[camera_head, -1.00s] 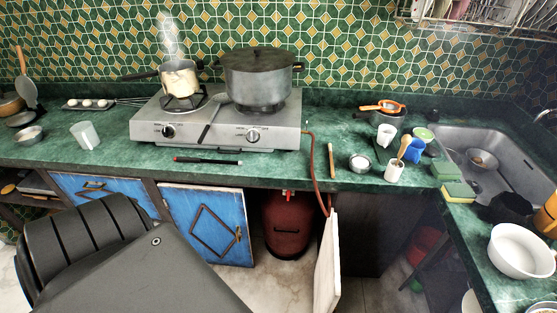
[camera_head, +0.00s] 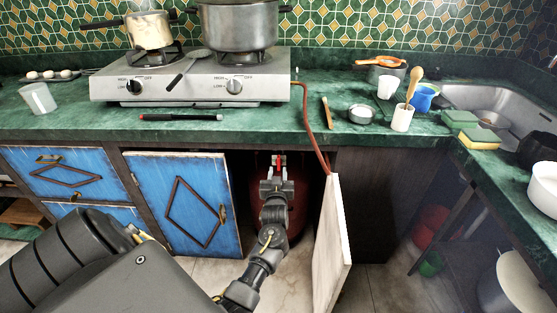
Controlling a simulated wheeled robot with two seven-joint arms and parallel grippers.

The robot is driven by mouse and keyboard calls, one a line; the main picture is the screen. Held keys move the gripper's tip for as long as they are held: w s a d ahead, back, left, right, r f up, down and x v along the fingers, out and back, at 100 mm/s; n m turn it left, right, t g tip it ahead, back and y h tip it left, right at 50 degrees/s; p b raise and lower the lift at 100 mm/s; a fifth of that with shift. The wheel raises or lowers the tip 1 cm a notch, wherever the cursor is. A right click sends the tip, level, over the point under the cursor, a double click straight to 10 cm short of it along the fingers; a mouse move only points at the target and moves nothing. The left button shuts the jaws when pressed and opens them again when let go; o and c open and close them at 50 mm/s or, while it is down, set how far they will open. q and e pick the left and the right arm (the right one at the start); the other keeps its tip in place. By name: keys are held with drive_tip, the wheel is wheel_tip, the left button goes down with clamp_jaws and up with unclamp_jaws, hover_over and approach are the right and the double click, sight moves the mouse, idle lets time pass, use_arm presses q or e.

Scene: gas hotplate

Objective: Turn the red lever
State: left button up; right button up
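The red lever (camera_head: 279,164) is a small bright red piece at the top of the dark red gas cylinder (camera_head: 302,205), inside the open cabinet under the hotplate. My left gripper (camera_head: 277,186) is in the cabinet opening, just in front of and slightly below the lever in the picture. Its jaws look spread apart, with nothing seen held between them. Whether a finger touches the lever cannot be told. My arm and gripper hide much of the cylinder. My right gripper is not in view.
A white cabinet door (camera_head: 331,245) stands open to the right of the cylinder. A blue door (camera_head: 187,205) is at its left. A red hose (camera_head: 309,125) runs down from the gas hotplate (camera_head: 190,88). The green counter (camera_head: 255,132) edge lies above my gripper.

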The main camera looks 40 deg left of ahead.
sight(279, 160)
use_arm(q)
drive_tip(key=b+x, duration=0.1)
drive_tip(key=x, duration=0.8)
drive_tip(key=shift+w+f+b, duration=0.1)
drive_tip(key=shift+b, duration=0.25)
drive_tip(key=shift+w+a, duration=0.5)
drive_tip(key=shift+w, duration=0.05)
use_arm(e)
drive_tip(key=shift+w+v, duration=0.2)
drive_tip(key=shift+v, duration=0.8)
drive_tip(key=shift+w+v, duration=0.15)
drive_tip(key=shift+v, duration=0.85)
use_arm(q)
drive_tip(key=shift+c, duration=0.3)
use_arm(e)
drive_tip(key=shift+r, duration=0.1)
use_arm(q)
clamp_jaws()
